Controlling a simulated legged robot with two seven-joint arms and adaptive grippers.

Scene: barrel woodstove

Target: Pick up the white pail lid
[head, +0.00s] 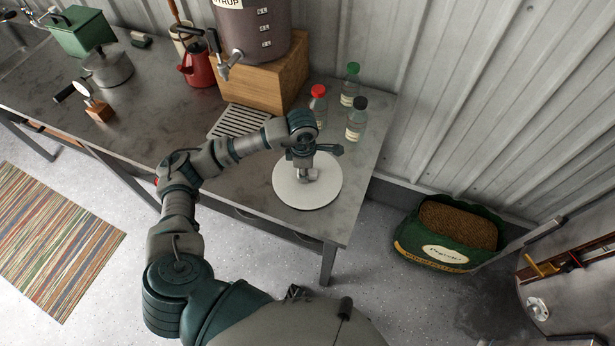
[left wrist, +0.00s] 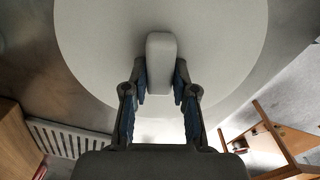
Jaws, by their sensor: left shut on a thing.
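The white pail lid (head: 322,192) is a flat round disc over the right end of the grey metal table. My left gripper (head: 306,174) is above its middle, pointing down. In the left wrist view, the lid (left wrist: 90,40) fills the upper part, and its pale block handle (left wrist: 160,55) is between the fingertips of my left gripper (left wrist: 160,80). The gripper is shut on this handle. I cannot tell whether the lid touches the table. My right gripper is not in view.
Several small bottles (head: 355,119) stand behind the lid. A slatted drain grate (head: 238,121) lies left of it, before a wooden block (head: 262,84) bearing a large urn (head: 252,30). The table (head: 345,215) ends just right of the lid. A green pellet bag (head: 450,235) is on the floor.

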